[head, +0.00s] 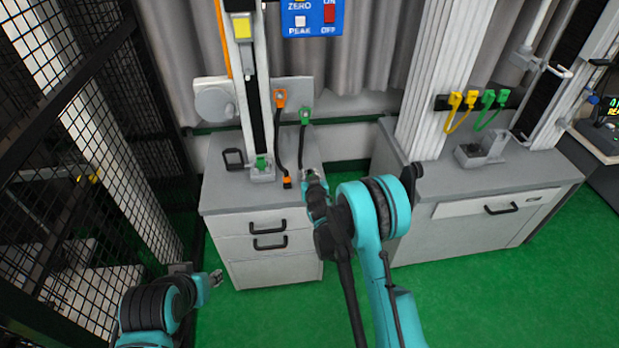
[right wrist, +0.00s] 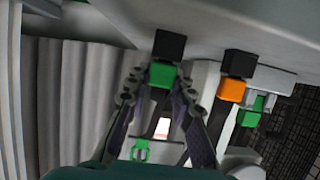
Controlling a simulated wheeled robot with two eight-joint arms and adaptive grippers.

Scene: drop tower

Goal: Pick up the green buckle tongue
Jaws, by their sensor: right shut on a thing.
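The green buckle tongue (right wrist: 163,75), with a black end, sits between the two fingers of my right gripper (right wrist: 160,82) in the right wrist view. The fingers are shut on its sides. In the head view my right gripper (head: 312,177) is at the right front of the left cabinet's top and hides the tongue. A black strap hangs from a green fitting (head: 305,117) down toward this gripper. My left gripper (head: 216,278) is low at the left, in front of the cabinet and away from the tongue; its opening is too small to judge.
An orange buckle tongue (head: 287,181) on a black strap rests close left of my right gripper; it also shows in the right wrist view (right wrist: 232,90). A green piece (head: 262,162) is at the tower foot on the cabinet (head: 225,205). A black mesh fence (head: 75,150) stands left.

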